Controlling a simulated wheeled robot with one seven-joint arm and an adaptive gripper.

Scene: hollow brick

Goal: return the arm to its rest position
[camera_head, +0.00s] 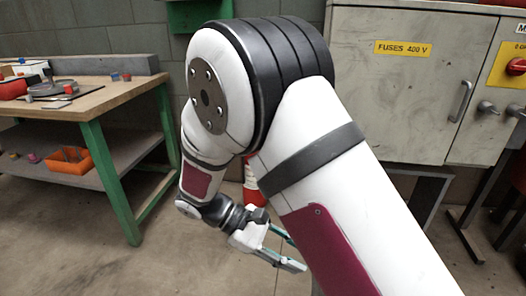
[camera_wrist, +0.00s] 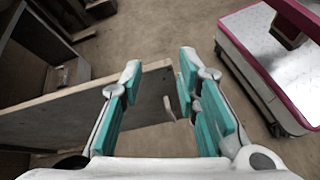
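My gripper (camera_head: 284,250) hangs low in front of my body in the head view, with my arm bent at a large elbow joint above it. In the wrist view my gripper (camera_wrist: 157,88) has its two teal-padded fingers apart, with nothing between the pads. Part of my gripper is hidden behind my arm in the head view.
A wooden workbench (camera_head: 100,97) with green legs stands at the left, with tools on top and an orange bin (camera_head: 69,160) on its shelf. A grey fuse cabinet (camera_head: 400,85) stands at the right. A red and white object (camera_head: 252,190) is partly hidden behind my arm. Open floor (camera_head: 150,250) lies at lower left.

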